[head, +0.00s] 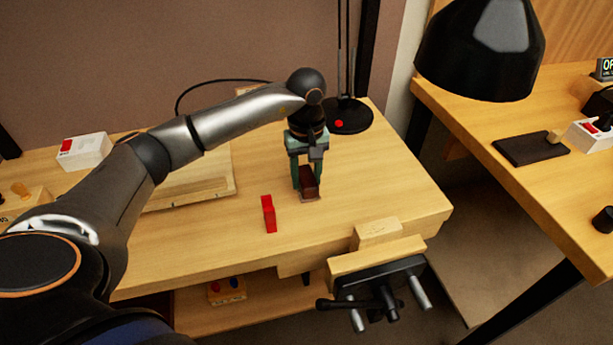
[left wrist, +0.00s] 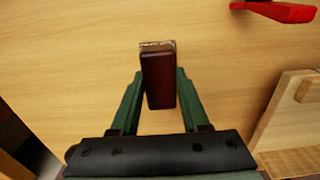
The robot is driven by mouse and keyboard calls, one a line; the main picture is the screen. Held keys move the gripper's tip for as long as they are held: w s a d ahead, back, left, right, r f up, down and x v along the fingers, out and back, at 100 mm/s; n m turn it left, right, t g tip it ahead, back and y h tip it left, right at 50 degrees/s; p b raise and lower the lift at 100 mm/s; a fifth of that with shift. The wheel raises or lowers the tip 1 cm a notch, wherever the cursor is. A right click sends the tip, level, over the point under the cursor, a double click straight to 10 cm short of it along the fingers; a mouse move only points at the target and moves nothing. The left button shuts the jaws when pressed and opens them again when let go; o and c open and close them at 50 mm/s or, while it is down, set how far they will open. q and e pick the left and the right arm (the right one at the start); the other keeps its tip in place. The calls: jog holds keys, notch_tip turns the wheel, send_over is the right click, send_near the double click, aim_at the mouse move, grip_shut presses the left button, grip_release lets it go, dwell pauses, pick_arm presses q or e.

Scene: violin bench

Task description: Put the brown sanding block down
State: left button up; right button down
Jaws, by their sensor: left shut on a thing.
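The brown sanding block (head: 308,181) is between the fingers of my left gripper (head: 306,178), over the right part of the wooden workbench (head: 365,180). In the left wrist view the block (left wrist: 159,80) is dark reddish brown with a lighter rough edge at its far end. The green fingers of my left gripper (left wrist: 158,98) are shut on its two sides. The block is at or just above the bench top; I cannot tell whether it touches. My right gripper is not in view.
A flat wooden board (head: 190,195) lies further left. The black lamp base (head: 348,116) is behind the gripper. A vise (head: 380,285) is at the front edge. Bare bench lies right of the block.

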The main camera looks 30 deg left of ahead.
aim_at(306, 176)
pick_arm(q)
jog(key=shift+f, duration=0.3)
jog(key=o, duration=1.2)
notch_tip(306, 176, up, 12)
jog(key=shift+r+p, duration=0.15)
jog(key=shift+p, duration=0.15)
jog(key=shift+s, duration=0.1)
